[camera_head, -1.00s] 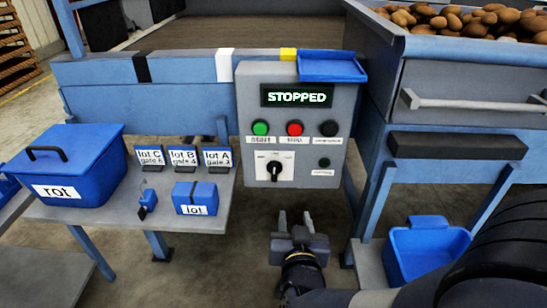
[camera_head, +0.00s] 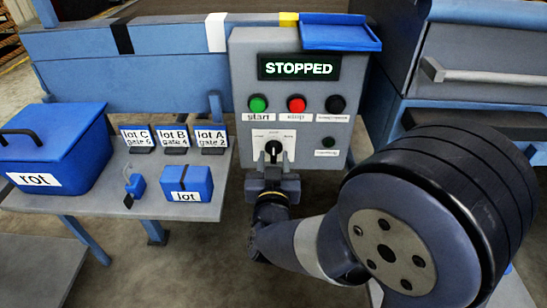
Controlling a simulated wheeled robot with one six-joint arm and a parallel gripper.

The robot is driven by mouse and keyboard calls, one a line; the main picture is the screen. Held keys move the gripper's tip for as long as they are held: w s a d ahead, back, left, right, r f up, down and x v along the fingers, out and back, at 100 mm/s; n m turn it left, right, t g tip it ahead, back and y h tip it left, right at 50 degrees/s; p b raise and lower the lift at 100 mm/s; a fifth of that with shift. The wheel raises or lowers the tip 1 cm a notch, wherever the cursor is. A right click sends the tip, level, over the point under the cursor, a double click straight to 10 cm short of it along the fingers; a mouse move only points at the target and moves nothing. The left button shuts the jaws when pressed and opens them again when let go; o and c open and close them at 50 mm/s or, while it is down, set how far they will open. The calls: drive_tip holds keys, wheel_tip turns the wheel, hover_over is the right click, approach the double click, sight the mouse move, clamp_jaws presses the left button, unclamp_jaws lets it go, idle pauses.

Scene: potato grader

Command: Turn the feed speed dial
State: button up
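The feed speed dial is a black knob (camera_head: 273,147) on a white plate (camera_head: 258,138), low on the grey control panel (camera_head: 244,90). The knob's pointer stands about upright. My gripper (camera_head: 273,168) is right at the dial, its fingertips at the knob's lower end. The fingers are small and dark here, so I cannot tell whether they touch or grip the knob. The display (camera_head: 299,67) above reads STOPPED.
Green start (camera_head: 258,104), red stop (camera_head: 297,104) and black (camera_head: 335,104) buttons sit above the dial. A small dark button (camera_head: 328,142) is to its right. A shelf (camera_head: 110,207) on the left holds a blue rot bin (camera_head: 60,150), lot signs and a blue lot box (camera_head: 188,182).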

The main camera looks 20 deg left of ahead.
drive_tip(key=shift+x, duration=1)
clamp_jaws()
